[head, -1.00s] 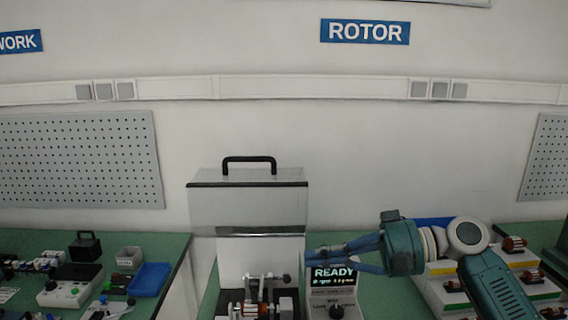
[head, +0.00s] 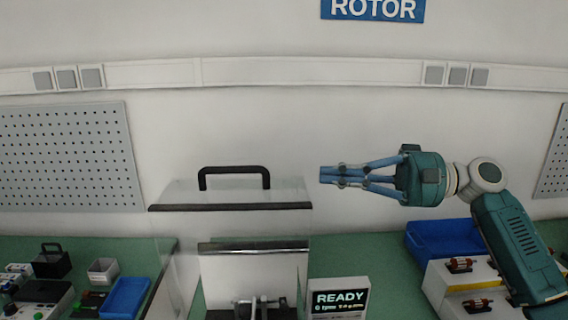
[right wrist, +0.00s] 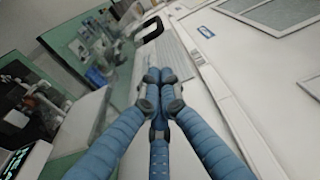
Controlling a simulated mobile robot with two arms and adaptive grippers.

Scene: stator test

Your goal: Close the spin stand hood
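The spin stand hood (head: 230,224) is a clear box with dark edge strips, raised above the spin stand in the head view. Its black handle (head: 234,170) stands on top; it also shows in the right wrist view (right wrist: 148,29). The spin stand's metal fixture (head: 262,307) shows below the hood, cut off by the bottom edge. My right gripper (head: 324,175) points left, to the right of the hood and about level with the handle, apart from it. Its blue fingers are together with nothing between them (right wrist: 153,76). My left gripper is not in view.
A display reading READY (head: 340,297) stands right of the stand. White racks with small rotors (head: 462,278) and a blue bin (head: 440,240) are at the right. A blue tray (head: 124,297) and small parts lie on the left bench. The wall is behind.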

